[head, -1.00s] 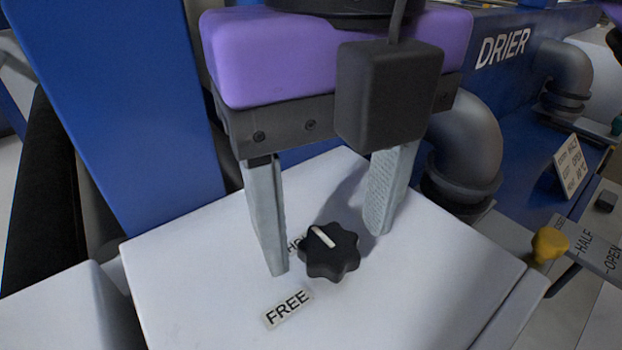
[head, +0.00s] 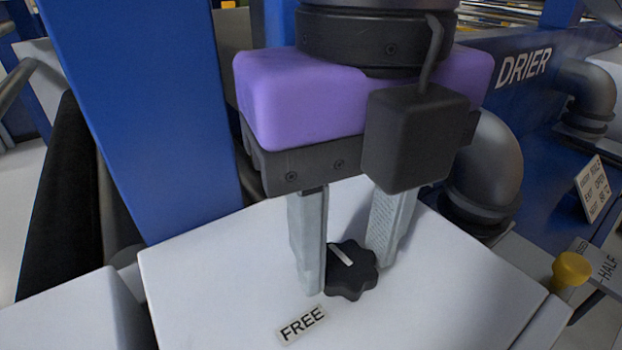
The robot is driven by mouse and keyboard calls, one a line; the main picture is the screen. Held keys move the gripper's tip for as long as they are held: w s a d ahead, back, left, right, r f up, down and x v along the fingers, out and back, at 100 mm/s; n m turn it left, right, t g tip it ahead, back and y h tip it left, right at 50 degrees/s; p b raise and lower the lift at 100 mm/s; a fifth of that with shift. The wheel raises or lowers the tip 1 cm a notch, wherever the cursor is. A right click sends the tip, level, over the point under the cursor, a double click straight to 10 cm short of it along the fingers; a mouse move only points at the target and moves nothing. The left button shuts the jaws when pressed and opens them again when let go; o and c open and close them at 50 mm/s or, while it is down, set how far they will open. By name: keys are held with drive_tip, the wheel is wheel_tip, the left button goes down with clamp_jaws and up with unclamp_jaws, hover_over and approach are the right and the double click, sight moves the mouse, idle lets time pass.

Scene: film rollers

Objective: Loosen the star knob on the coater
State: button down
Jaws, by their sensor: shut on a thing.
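The black star knob (head: 352,272) sits on the white top of the coater housing (head: 220,285) in the head view. A pale pointer line on its top points up and to the left. A label reading FREE (head: 302,325) lies in front and left of the knob. My gripper (head: 346,262), with a purple and dark grey body, points down over the knob. It is shut on the knob, one finger against its left side and the other at its back right. The second label seen behind the knob earlier is hidden by the left finger.
A blue upright panel (head: 140,110) stands close on the left. A grey elbow pipe (head: 490,165) and the blue drier body (head: 545,110) are behind on the right. A yellow knob (head: 571,270) with a HALF plate (head: 608,268) is at the right edge.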

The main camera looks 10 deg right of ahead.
drive_tip(key=shift+f, duration=0.1)
drive_tip(key=n+b, duration=0.2)
drive_tip(key=n, duration=0.1)
drive_tip(key=n+b, duration=0.2)
drive_tip(key=n, duration=0.3)
drive_tip(key=shift+n, duration=0.4)
drive_tip(key=n+b, duration=0.1)
drive_tip(key=n, duration=0.3)
drive_tip(key=shift+n, duration=2.5)
drive_tip(key=c, duration=0.8)
unclamp_jaws()
